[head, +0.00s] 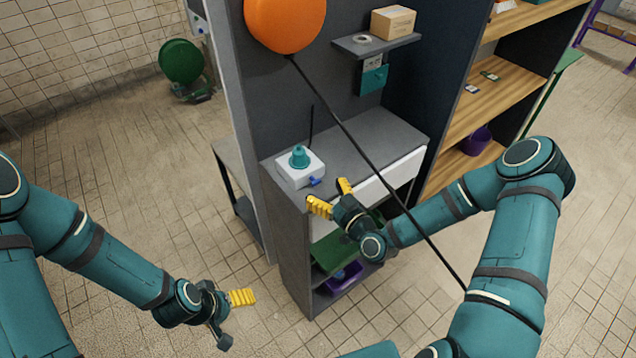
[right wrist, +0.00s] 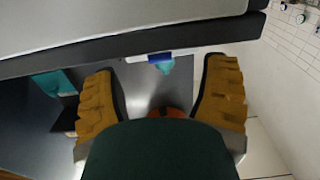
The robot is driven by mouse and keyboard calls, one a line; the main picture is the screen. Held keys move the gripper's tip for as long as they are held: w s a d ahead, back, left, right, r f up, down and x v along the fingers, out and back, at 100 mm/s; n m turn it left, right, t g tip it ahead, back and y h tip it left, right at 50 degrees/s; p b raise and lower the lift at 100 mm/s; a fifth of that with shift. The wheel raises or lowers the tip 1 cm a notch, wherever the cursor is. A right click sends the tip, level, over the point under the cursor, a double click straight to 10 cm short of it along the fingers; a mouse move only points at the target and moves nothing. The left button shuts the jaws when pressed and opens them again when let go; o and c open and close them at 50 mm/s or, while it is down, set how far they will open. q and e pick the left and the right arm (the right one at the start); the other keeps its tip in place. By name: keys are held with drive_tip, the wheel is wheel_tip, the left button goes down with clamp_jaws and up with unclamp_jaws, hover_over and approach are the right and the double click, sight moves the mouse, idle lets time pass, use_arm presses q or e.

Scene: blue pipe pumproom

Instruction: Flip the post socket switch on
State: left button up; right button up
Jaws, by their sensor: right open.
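A white box (head: 300,170) with a teal knob-like top (head: 299,157) sits on the grey counter and looks like the post socket. Its small blue switch (head: 315,181) is on the side facing my right gripper. The blue switch also shows in the right wrist view (right wrist: 160,57), between the fingers but beyond them. Its on or off position cannot be told. My right gripper (head: 332,197) is open and empty, just in front of the switch, apart from it. My left gripper (head: 234,318) looks open and empty, low at the left, away from the counter.
A drawer front (head: 385,178) is under the counter (head: 385,135). An orange ball (head: 285,22) is near the upright panel, with a dark rod slanting across the view. A teal wall box (head: 374,80) hangs below a small shelf carrying a cardboard box (head: 393,22).

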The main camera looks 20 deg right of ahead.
sight(318, 191)
drive_tip(key=shift+x, duration=1.7)
